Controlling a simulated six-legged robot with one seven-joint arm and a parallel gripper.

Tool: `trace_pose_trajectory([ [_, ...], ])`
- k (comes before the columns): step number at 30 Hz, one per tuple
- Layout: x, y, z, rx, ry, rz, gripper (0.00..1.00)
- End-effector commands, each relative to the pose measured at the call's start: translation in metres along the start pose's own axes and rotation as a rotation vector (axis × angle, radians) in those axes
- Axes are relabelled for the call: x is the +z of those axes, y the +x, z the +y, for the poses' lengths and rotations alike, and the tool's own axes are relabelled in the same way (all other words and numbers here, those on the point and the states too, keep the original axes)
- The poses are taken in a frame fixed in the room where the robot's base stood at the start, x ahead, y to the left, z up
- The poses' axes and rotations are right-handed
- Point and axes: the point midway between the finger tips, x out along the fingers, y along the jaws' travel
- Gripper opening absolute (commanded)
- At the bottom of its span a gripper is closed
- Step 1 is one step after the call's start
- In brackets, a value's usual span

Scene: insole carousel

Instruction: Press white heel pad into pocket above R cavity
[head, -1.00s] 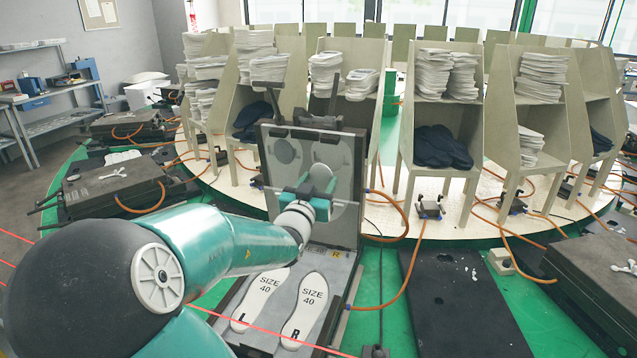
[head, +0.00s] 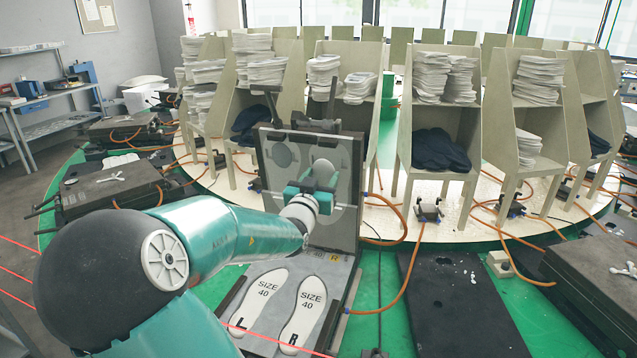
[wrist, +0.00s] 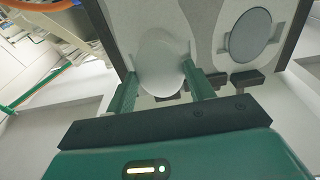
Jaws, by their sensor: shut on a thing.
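My gripper (head: 312,190) is shut on a white heel pad (head: 324,169) in front of the right half of the upright grey mould lid (head: 272,192). In the wrist view, the pale rounded pad (wrist: 162,58) sits between the two green fingers of my gripper (wrist: 160,72), close to the lid face. I cannot tell whether it touches the lid. The pocket behind the pad is hidden. The other round grey pocket (wrist: 250,35) also shows on the lid in the head view (head: 283,156). The R insole (head: 303,309) lies in the lower mould below, beside the L insole (head: 257,301).
A carousel (head: 480,215) with several shelf stands holding insole stacks (head: 431,76) is behind the lid. An orange hose (head: 398,286) runs right of the mould. A dark mat (head: 465,310) lies on the floor at right.

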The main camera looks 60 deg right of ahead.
Motion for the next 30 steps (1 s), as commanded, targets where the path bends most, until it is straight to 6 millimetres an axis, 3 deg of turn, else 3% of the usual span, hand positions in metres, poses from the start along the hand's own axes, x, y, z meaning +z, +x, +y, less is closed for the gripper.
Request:
trace_pose_trajectory([
  [30, 0.001, 0.051, 0.0, 0.0, -0.002, -0.001, 0.42],
])
